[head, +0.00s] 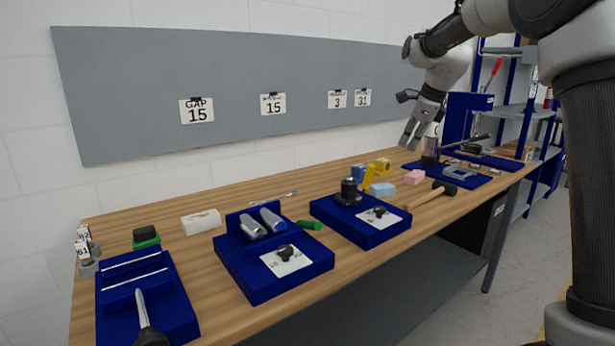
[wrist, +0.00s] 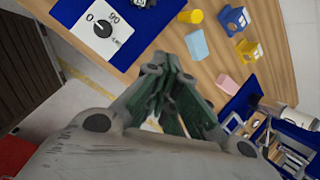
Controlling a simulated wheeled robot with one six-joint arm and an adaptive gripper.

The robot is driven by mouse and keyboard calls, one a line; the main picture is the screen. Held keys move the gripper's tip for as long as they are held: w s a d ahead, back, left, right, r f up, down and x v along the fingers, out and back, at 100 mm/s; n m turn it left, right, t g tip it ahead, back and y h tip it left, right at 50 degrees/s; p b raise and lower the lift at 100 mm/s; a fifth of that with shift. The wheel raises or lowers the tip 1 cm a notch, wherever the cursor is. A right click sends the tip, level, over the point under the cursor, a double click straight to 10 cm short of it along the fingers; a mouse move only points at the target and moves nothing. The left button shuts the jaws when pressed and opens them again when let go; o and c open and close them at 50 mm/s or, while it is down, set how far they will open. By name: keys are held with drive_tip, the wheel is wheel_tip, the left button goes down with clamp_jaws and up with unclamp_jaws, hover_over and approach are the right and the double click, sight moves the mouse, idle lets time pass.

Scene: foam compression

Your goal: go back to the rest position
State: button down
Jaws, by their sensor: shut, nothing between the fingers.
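My gripper (head: 412,136) hangs above the far right part of the wooden bench, held by my raised arm. Its fingers point down. In the wrist view my gripper (wrist: 158,68) has its fingers together with nothing between them. A light blue block (head: 382,190) and a pink block (head: 414,177) lie on the bench below it. The wrist view also shows the light blue block (wrist: 197,46) and the pink block (wrist: 228,84), both apart from the fingers.
A blue dial stand (head: 362,228) and a blue tray with metal cylinders (head: 262,290) stand on the bench. A mallet (head: 437,194) lies near the front edge. Yellow pieces (head: 368,176) stand behind the blocks. Blue shelving (head: 518,115) is at the right.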

drive_tip(key=s+d+f+n, duration=0.1)
drive_tip(key=s+n, duration=0.6)
drive_tip(key=s, duration=0.7)
drive_tip(key=s+d+f+n+h, duration=0.1)
drive_tip(key=s+d+n, duration=0.3)
drive_tip(key=s+n, duration=0.4)
drive_tip(key=s+d+f+n+h, duration=0.1)
drive_tip(key=s+n, duration=0.6)
drive_tip(key=s, duration=1.3)
wheel_tip(320, 180, down, 2)
drive_tip(key=shift+d+n, duration=0.4)
drive_tip(key=shift+d, duration=0.4)
